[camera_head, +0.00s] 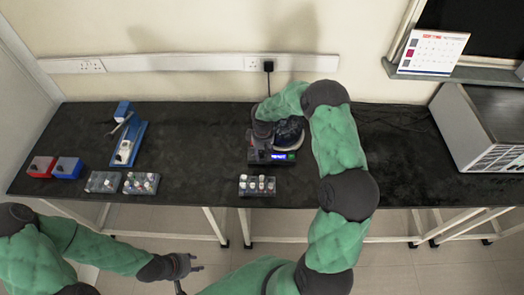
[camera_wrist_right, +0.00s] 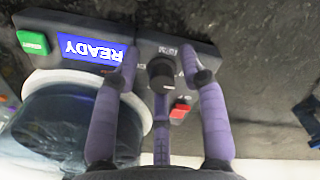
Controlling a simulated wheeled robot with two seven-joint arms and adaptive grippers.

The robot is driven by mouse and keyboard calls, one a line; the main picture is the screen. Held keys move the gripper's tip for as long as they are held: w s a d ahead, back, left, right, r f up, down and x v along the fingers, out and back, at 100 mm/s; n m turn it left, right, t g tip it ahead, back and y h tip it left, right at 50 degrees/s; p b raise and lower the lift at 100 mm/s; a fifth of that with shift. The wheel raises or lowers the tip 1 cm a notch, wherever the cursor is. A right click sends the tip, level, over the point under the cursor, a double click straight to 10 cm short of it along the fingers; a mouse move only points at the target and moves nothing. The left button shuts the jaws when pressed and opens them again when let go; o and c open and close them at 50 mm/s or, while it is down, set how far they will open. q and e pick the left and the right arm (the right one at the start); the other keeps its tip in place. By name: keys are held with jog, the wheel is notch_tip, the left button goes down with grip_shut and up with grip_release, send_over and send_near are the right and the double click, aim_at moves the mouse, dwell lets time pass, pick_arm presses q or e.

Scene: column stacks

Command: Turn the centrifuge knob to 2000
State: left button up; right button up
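The centrifuge (camera_head: 288,135) stands on the black bench with its front panel and lit display toward me. In the right wrist view its blue display (camera_wrist_right: 90,49) reads READY, upside down, with a green button (camera_wrist_right: 33,42) and a red switch (camera_wrist_right: 179,112) nearby. The black knob (camera_wrist_right: 161,72) lies between the fingers of my right gripper (camera_wrist_right: 157,68). The fingers are apart on both sides of the knob, with gaps visible. In the head view my right arm hides part of the centrifuge. My left gripper (camera_head: 190,266) is open and empty in front of the bench.
A rack of tubes (camera_head: 257,186) stands in front of the centrifuge. More racks (camera_head: 140,184), red and blue boxes (camera_head: 67,167) and a blue-based device (camera_head: 127,143) are at the left. A grey appliance (camera_head: 475,125) stands at the right. The bench between left items and centrifuge is clear.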

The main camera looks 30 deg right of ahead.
aim_at(263, 153)
jog(key=shift+w+r, duration=0.2)
jog(key=shift+d+r, duration=0.1)
jog(key=shift+r, duration=0.2)
notch_tip(263, 153, up, 11)
dwell(0.3)
jog(key=shift+s, duration=0.1)
dwell(0.4)
